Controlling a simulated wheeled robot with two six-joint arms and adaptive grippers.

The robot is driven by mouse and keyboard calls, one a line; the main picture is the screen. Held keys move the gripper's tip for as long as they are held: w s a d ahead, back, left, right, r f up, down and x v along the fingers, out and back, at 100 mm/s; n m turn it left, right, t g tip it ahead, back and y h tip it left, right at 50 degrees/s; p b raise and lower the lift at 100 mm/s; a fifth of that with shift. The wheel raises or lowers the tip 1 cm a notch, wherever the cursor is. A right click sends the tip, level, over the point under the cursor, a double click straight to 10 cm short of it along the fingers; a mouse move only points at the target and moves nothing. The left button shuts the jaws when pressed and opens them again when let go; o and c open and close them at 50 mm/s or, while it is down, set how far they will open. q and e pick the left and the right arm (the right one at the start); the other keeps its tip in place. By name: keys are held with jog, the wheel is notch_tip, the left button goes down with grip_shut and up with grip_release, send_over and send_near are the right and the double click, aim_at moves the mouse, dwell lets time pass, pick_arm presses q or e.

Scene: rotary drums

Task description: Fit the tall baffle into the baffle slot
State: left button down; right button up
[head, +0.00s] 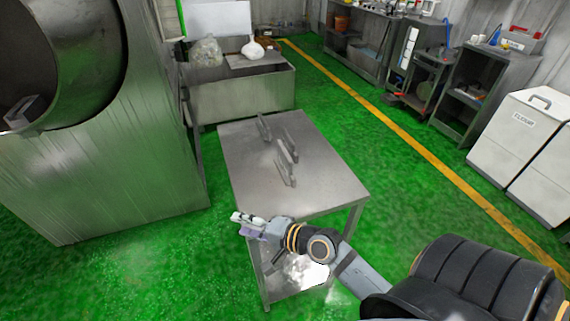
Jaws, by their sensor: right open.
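Several grey metal baffles stand on the steel table. One (263,128) is near its far left edge, and two, (290,146) and (284,165), are close together near the middle. I cannot tell for certain which is the tall one. The big rotary drum (75,50) opens at upper left. A grey piece (20,112) shows inside it at the lower left; the baffle slot is not clearly visible. My right gripper (238,225) is open and empty, pointing left by the table's near left corner, apart from the baffles. My left gripper is out of view.
The steel table (325,185) has bare room at its near end. A metal bin (240,95) with bags stands behind it. Shelves (490,85) and white cabinets (515,135) line the right. Green floor is open between the table and the yellow line.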

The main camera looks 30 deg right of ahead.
jog(key=w+d+r+m+t, duration=0.1)
jog(key=m, duration=0.1)
jog(key=d+m+t, duration=0.1)
jog(key=m, duration=0.1)
jog(key=w+d+r+m+t, duration=0.1)
jog(key=m, duration=0.1)
jog(key=shift+w+r+h, duration=0.3)
jog(key=w+d+r+m+t+h, duration=0.1)
jog(key=w+d+m+t+h, duration=0.1)
jog(key=d+m, duration=0.4)
jog(key=m+h, duration=0.9)
jog(key=m, duration=0.6)
send_near(285, 156)
jog(key=shift+w+d+f, duration=0.3)
jog(key=shift+d+f, duration=0.1)
jog(key=shift+f, duration=0.1)
jog(key=shift+w+d+f, duration=0.3)
jog(key=shift+d+f, duration=0.05)
jog(key=shift+f, duration=0.15)
jog(key=p+x, duration=0.1)
jog(key=x, duration=0.4)
jog(key=shift+r, duration=0.15)
jog(key=x, duration=0.5)
jog(key=shift+w+p, duration=0.3)
jog(key=shift+w, duration=0.05)
jog(key=shift+s+a, duration=0.1)
jog(key=shift+c, duration=1.3)
grip_shut()
